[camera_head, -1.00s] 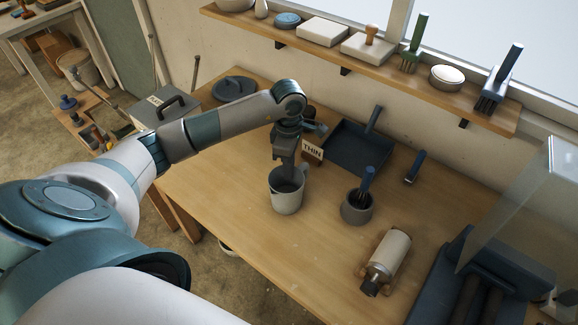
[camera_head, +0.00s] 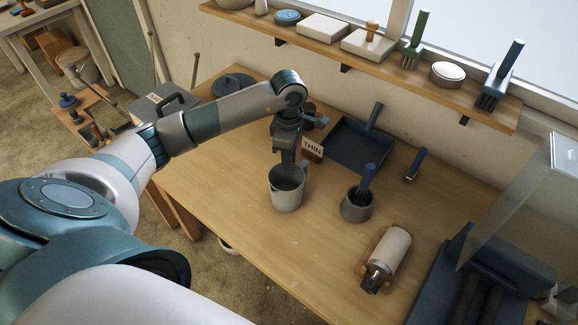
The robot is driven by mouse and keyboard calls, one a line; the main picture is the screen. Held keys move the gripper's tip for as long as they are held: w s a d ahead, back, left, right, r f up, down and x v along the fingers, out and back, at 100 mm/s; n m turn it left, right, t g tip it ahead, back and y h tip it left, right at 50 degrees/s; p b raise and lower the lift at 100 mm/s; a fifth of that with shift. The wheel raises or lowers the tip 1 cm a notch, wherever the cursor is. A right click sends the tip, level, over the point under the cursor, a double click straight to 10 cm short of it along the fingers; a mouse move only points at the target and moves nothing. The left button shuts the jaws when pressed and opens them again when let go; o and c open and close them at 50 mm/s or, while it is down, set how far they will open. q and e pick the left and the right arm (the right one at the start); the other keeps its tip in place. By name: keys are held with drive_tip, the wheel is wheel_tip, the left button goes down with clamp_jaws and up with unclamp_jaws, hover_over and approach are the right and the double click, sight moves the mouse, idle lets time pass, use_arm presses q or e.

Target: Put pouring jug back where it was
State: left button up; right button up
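The pouring jug (camera_head: 286,193) is a light grey, open-topped vessel standing upright on the wooden table, or very close to its surface. My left gripper (camera_head: 288,170) points down at the jug's rim, with its fingers reaching into or just behind the mouth. The fingertips are partly hidden by the jug, so I cannot tell whether they are closed on its wall. My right gripper is not in view.
A sign reading THIN (camera_head: 312,149) stands just behind the jug. A dark tray (camera_head: 358,146) is at the back. A grey pot with a brush (camera_head: 357,207) and a roller (camera_head: 388,254) are to the right. The front of the table is clear.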

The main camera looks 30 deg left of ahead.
use_arm(q)
wheel_tip(320, 180, up, 11)
drive_tip(key=b, duration=0.3)
drive_tip(key=shift+w+a+f, duration=0.15)
drive_tip(key=shift+a, duration=0.05)
idle(0.3)
